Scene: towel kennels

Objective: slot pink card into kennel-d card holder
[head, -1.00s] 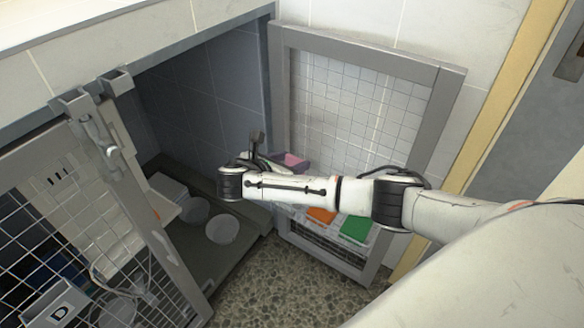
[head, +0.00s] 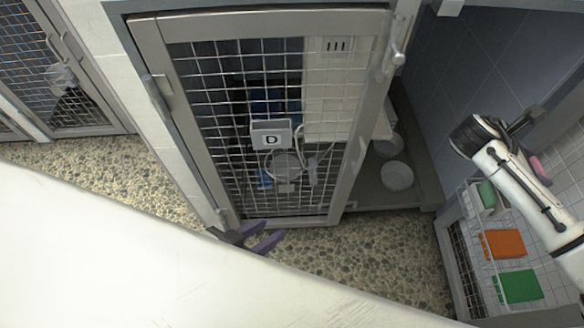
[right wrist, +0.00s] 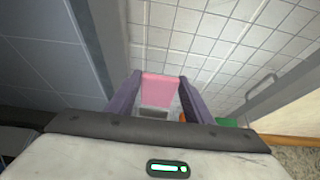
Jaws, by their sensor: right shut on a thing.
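The pink card (right wrist: 160,91) is between the purple fingers of my right gripper (right wrist: 160,98) in the right wrist view. In the head view the card (head: 541,169) is partly hidden by my right arm, at the right side. My right gripper is shut on it. The kennel-d card holder (head: 270,129), a small grey plate marked D, is on the mesh door left of centre, well left of the card. I see no card in it. My left gripper (head: 277,235) is low, in front of the door's bottom edge, its two fingers apart and empty.
The mesh door (head: 238,182) of kennel D stands left of a dark compartment with bowls (head: 397,176) inside. A rack at lower right holds an orange item (head: 502,244) and green items (head: 518,286). Pebbled floor (head: 350,262) is clear in front.

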